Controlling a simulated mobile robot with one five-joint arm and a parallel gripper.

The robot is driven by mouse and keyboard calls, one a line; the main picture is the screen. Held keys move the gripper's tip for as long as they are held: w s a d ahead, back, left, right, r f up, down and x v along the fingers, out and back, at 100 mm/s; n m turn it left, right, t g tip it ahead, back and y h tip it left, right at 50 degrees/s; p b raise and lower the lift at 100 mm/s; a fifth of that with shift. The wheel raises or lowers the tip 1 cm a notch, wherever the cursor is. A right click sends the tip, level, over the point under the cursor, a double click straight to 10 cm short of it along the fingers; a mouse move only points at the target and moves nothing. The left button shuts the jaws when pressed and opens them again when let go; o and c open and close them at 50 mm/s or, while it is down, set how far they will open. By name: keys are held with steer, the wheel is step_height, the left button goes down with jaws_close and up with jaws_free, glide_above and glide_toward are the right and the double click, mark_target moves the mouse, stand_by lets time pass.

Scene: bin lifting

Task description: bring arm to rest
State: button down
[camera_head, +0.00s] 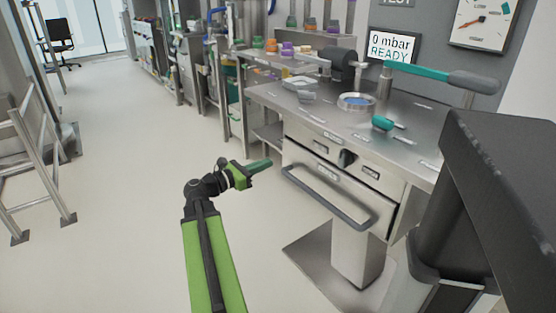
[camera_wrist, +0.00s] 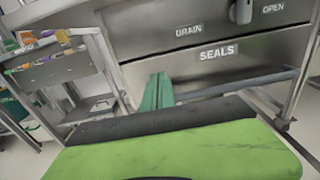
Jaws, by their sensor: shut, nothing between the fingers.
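My gripper (camera_head: 258,165) is shut and empty at the end of my green and black arm. In the head view it hangs in the air over the floor, left of the steel workbench (camera_head: 408,145) and its drawer handle. In the wrist view the green fingers (camera_wrist: 158,92) lie side by side and point toward the bench front, which carries the labels DRAIN and SEALS. They overlap the lower panel in that view; I cannot tell the exact gap.
A bar handle (camera_head: 328,199) sticks out from the bench front. A large dark bin (camera_head: 490,190) stands at the right, close to the camera. A metal ladder frame (camera_head: 40,165) is at the left. The floor (camera_head: 110,200) between is clear.

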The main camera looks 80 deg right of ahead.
steer(key=shift+w+a, duration=0.35)
steer(key=shift+a, duration=0.05)
